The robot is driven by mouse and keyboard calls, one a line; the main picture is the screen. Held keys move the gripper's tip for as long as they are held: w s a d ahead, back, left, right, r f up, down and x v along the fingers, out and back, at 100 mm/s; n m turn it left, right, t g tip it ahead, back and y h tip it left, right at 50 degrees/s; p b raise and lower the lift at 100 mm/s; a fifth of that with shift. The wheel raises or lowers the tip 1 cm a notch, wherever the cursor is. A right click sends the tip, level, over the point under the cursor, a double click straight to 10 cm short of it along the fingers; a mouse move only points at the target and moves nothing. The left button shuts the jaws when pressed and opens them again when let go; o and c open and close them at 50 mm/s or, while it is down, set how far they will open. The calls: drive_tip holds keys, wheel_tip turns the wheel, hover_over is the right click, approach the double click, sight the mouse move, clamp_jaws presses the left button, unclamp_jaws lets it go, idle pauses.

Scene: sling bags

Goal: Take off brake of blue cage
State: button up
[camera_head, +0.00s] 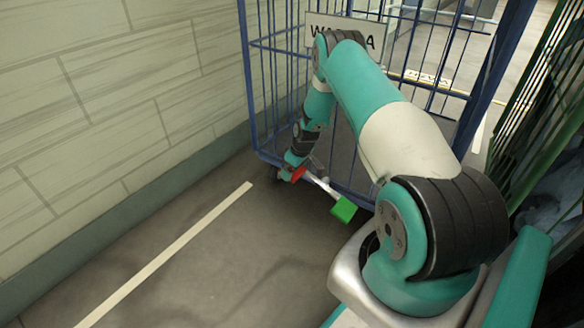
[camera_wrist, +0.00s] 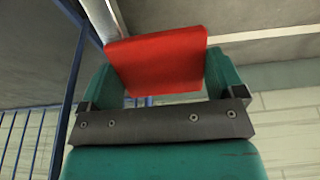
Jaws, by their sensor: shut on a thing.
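The blue cage (camera_head: 249,90) stands ahead beside the wall, with a white sign on its bars. A metal brake bar (camera_head: 322,187) runs along its lower front edge, with a red pedal (camera_head: 299,174) at the left end and a green pedal (camera_head: 344,209) at the right end. My gripper (camera_head: 290,165) is at the red pedal, low at the cage's left front corner. In the wrist view the red pedal (camera_wrist: 157,62) lies between the two teal fingers, and my gripper (camera_wrist: 164,85) is shut on it. Blue bars (camera_wrist: 72,85) of the cage show at the left. The green pedal is out of the wrist view.
A pale block wall (camera_head: 100,100) runs along the left. The floor (camera_head: 240,255) in front of the cage is clear, with a white line (camera_head: 165,255) on it. Green bars (camera_head: 545,110) of another cage stand close on the right.

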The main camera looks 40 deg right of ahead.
drive_tip(key=shift+s+d, duration=0.15)
drive_tip(key=shift+s, duration=0.3)
drive_tip(key=o, duration=1)
drive_tip(key=shift+d, duration=0.1)
drive_tip(key=shift+w+r, duration=0.1)
drive_tip(key=shift+r, duration=0.25)
drive_tip(key=p+v, duration=0.7)
drive_tip(key=v, duration=0.9)
drive_tip(key=shift+r, duration=0.4)
